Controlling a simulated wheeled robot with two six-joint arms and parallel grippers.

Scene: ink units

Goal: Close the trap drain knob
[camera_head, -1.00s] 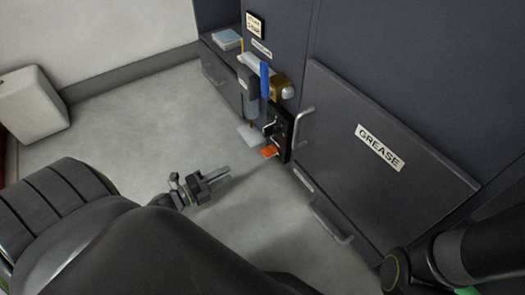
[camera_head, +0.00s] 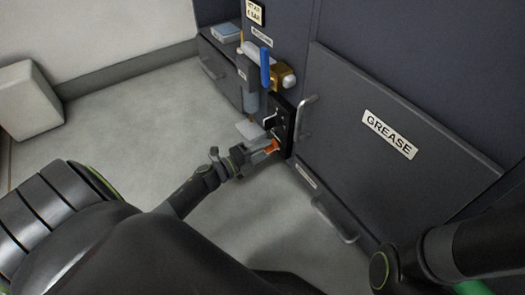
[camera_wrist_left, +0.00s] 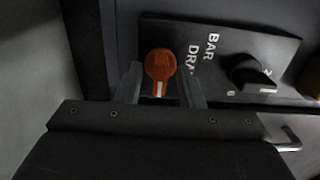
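The orange knob (camera_wrist_left: 160,64) with a pale pointer mark sits on a black panel (camera_wrist_left: 222,58) in the left wrist view, beside partly hidden lettering that reads "DRA". In the head view the orange knob (camera_head: 273,146) is partly covered by my left gripper (camera_head: 266,153). My left gripper (camera_wrist_left: 160,88) is open, one finger to each side of the knob, with a small gap showing on both sides. How deep the fingers reach along the knob I cannot tell. My right arm shows at the lower right, its gripper out of view.
A black knob (camera_wrist_left: 252,73) sits next to the orange one. Above the panel are a blue lever (camera_head: 265,66) and a brass fitting (camera_head: 283,76). A grey cover marked GREASE (camera_head: 390,134) and a metal handle (camera_head: 306,118) stand to the right.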

